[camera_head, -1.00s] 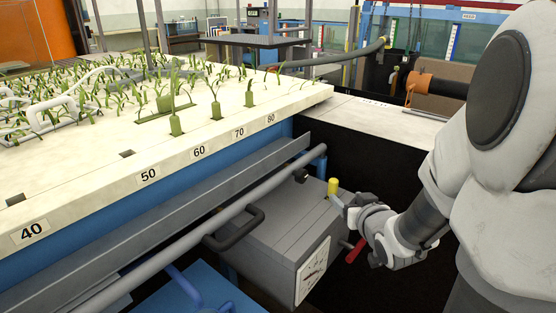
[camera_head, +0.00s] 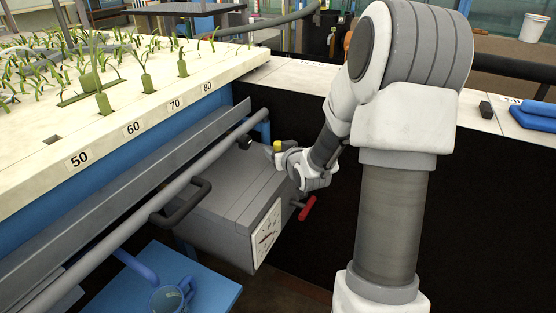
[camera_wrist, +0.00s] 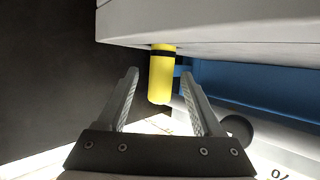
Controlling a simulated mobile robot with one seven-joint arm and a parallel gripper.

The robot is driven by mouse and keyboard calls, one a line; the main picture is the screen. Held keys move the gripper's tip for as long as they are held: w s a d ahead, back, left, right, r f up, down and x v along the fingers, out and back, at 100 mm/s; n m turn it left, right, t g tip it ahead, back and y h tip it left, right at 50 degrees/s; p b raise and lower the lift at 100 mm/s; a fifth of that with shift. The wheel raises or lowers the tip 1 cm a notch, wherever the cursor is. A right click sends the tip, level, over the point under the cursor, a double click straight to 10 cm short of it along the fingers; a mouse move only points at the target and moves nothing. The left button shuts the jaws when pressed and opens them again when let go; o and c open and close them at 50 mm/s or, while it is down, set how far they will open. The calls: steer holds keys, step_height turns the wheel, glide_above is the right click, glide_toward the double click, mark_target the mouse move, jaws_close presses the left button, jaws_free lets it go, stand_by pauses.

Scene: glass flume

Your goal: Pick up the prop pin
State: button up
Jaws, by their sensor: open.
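The prop pin, which I take to be the yellow cylinder with a dark band (camera_head: 277,146), stands upright at the top far edge of the grey box (camera_head: 233,189). My gripper (camera_head: 281,154) is beside it in the head view, coming from the right. In the wrist view the yellow pin (camera_wrist: 160,85) lies between the two spread fingers of my gripper (camera_wrist: 160,73), near their tips. Gaps show on both sides of the pin there. My gripper is open and holds nothing.
A red handle (camera_head: 307,208) sticks out from the box just below my wrist. A grey rail (camera_head: 190,190) and a dark looped handle (camera_head: 185,203) lie to the left. The planted white bed (camera_head: 110,125) is beyond. A blue stool top (camera_head: 215,285) stands low in front.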

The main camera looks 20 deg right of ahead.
steer(key=x, duration=0.3)
steer(key=shift+w+f+b, duration=0.2)
steer(key=shift+b, duration=0.15)
jaws_close()
